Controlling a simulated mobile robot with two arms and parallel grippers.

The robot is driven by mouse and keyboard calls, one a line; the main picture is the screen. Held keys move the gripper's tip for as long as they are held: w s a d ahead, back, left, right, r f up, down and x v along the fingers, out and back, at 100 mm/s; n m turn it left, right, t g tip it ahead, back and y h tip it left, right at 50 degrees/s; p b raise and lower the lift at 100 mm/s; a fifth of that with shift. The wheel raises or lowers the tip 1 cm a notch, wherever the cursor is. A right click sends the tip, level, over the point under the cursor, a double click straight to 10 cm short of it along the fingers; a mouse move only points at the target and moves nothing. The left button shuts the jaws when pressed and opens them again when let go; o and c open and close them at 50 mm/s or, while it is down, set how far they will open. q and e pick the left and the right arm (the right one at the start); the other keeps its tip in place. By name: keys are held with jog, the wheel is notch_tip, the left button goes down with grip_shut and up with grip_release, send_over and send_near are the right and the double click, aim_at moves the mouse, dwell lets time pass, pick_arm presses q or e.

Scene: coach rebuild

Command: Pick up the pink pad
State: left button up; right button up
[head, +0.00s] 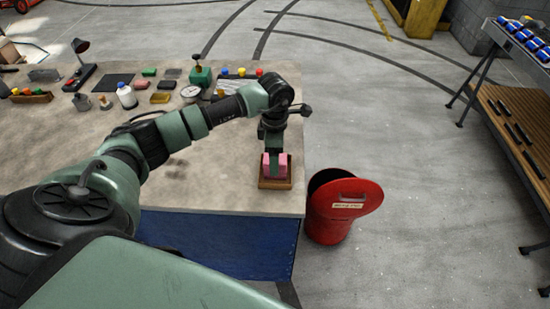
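The pink pad (282,170) is at the right end of the workbench, near its front corner. It is on a small brown wooden tray (275,185). My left gripper (274,153) points straight down at the pad, and pink shows on both sides of it. The gripper covers the middle of the pad. The fingertips are too small and hidden to show whether they grip it or only stand around it. My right gripper is out of view.
The workbench (220,190) has a clear front part. Along its back are a white bottle (127,97), a dial gauge (190,92), a lamp (80,60) and several small coloured pieces. A red bin (335,215) stands on the floor just right of the bench.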

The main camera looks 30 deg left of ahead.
pick_arm(q)
jog(key=c, duration=1.5)
jog(key=shift+c, duration=0.2)
jog(key=shift+r, duration=0.15)
jog(key=shift+w+r+b, duration=0.1)
jog(key=shift+r+b, duration=0.25)
jog(key=shift+r, duration=0.35)
notch_tip(320, 180, up, 18)
jog(key=b, duration=0.3)
jog(key=shift+r+b, duration=0.2)
jog(key=shift+b, duration=0.15)
